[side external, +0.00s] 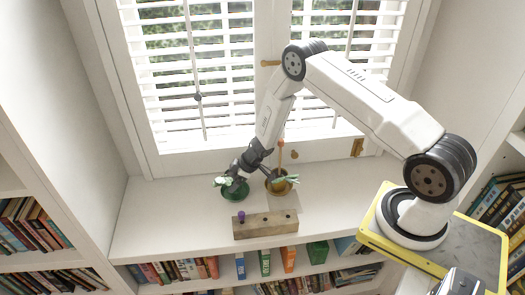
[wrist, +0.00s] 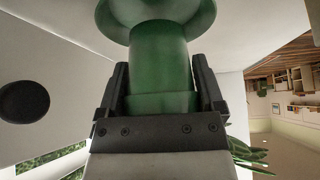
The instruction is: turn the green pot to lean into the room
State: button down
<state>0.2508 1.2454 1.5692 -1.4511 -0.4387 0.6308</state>
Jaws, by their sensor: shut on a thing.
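A wider green dish-like part (wrist: 155,12) shows at the top of that view. My gripper partly hides the pot in the side external view.
The window blinds (side external: 200,80) are behind. The shelf's left part is clear.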

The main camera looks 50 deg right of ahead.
jog(key=shift+f, duration=0.85)
grip_release()
jog(key=shift+r, duration=0.1)
jog(key=shift+r, duration=0.85)
jog(key=s+a+r, duration=0.1)
jog(key=s+r, duration=1)
jog(key=s, duration=0.3)
